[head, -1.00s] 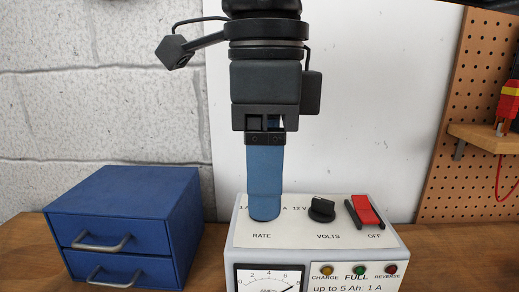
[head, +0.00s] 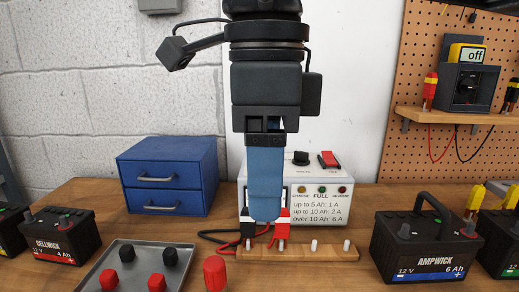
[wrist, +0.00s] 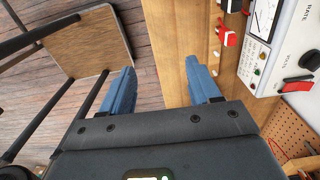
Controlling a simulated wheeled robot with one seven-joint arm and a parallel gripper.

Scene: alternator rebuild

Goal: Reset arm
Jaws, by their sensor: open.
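My gripper (head: 265,215) points down in the middle of the head view, with blue fingers below a dark body. In the wrist view the two blue fingers (wrist: 160,75) stand well apart with nothing between them. In the head view the fingers overlap the front of the white charger (head: 325,208) and hide part of it. Their tips appear just above a red clip (head: 283,226) and a black clip on a wooden peg strip (head: 335,253); I cannot tell the exact gap. The wrist view shows the bench edge and floor below the fingers.
A blue drawer box (head: 168,177) stands back left. A metal tray (head: 128,250) holds red and black caps; a red piece (head: 214,273) stands beside it. Batteries stand at left (head: 60,237) and right (head: 425,245). A meter (head: 468,85) sits on a pegboard shelf.

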